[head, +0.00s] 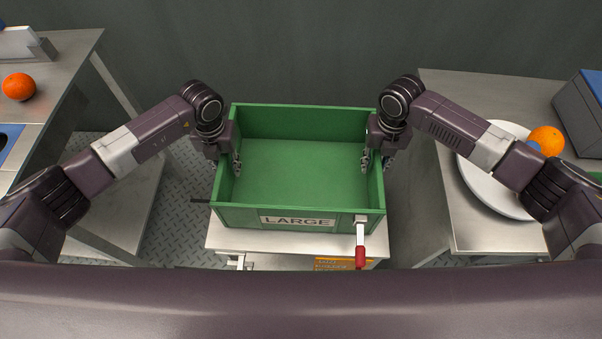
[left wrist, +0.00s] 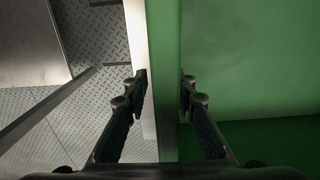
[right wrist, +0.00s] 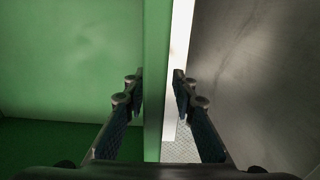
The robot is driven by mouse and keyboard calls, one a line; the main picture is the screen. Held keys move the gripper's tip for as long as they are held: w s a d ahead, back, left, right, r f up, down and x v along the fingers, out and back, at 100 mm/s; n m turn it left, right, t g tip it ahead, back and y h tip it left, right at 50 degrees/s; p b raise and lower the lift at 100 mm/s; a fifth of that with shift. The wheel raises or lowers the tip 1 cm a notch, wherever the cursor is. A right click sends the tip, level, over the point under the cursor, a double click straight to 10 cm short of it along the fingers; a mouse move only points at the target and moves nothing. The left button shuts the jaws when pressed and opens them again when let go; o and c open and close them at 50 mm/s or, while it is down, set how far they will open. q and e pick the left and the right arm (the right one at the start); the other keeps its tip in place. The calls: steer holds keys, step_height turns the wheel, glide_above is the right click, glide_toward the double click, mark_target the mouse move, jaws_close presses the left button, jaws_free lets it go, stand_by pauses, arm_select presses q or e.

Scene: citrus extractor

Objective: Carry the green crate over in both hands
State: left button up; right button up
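The green crate (head: 300,204) is empty and rests level on a low metal stand, its front marked LARGE. My left gripper (head: 231,163) is at its left wall, one finger inside and one outside. My right gripper (head: 371,160) is at the right wall in the same way. The actual contact is hard to see.
The metal stand (head: 225,237) has a red-handled lever (head: 360,250) at its front. A left metal table holds an orange (head: 18,86). A right metal table (head: 470,90) holds a white plate (head: 480,187), another orange (head: 547,140) and a grey-blue device (head: 583,110). Floor gaps separate tables and stand.

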arm_select(q)
steer(key=shift+f, duration=0.1)
steer(key=shift+c, duration=0.6)
arm_select(e)
steer(key=shift+f, duration=0.1)
steer(key=shift+c, duration=0.6)
arm_select(q)
steer(key=c, duration=0.5)
arm_select(e)
steer(key=c, duration=0.5)
arm_select(q)
jaws_close()
arm_select(e)
steer(key=shift+d, duration=0.1)
jaws_close()
arm_select(q)
steer(key=shift+w+a, duration=0.1)
steer(key=shift+a, duration=0.05)
arm_select(e)
steer(key=shift+w, duration=0.1)
